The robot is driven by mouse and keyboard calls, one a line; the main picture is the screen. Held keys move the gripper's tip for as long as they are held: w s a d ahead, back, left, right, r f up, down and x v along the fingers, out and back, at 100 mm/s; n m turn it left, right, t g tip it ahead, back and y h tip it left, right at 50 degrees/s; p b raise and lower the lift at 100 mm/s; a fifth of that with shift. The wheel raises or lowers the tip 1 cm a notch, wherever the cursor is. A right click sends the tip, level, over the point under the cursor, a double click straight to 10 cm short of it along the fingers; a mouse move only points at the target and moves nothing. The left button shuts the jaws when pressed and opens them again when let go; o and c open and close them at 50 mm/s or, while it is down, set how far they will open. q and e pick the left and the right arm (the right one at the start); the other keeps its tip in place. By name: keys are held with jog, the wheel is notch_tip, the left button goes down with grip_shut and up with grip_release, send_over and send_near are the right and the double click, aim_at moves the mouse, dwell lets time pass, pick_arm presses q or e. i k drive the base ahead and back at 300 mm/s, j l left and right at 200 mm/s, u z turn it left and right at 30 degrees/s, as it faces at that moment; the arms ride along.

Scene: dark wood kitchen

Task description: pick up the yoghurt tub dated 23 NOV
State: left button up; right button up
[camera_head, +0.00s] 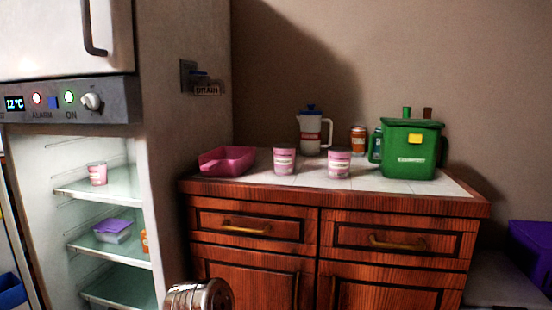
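Two pink and white yoghurt tubs stand upright on the counter, a left one (284,161) and a right one (339,162), a small gap apart. A third similar tub (97,174) stands on the upper shelf inside the fridge. The date print on all three is too small to read, so I cannot tell which is dated 23 NOV. Neither of my grippers can be made out in the head view. A rounded metal part, apparently of my arm, shows at the bottom edge.
A pink tray (227,160) sits left of the counter tubs. A white jug (311,132), an orange can (358,140) and a green bin (410,150) stand behind and right. The fridge (142,200) is open-fronted, with a purple-lidded box (113,230) on a lower shelf.

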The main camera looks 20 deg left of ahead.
aim_at(284, 154)
jog(key=i+l+u, duration=0.2)
jog(key=l+u, duration=0.25)
jog(key=i+l+u, duration=0.1)
jog(key=l+u, duration=0.15)
jog(key=u, duration=0.2)
jog(key=i+l+u, duration=0.1)
jog(key=l+u, duration=0.35)
jog(key=j+z, duration=0.5)
jog(key=j, duration=0.8)
jog(key=k, duration=0.05)
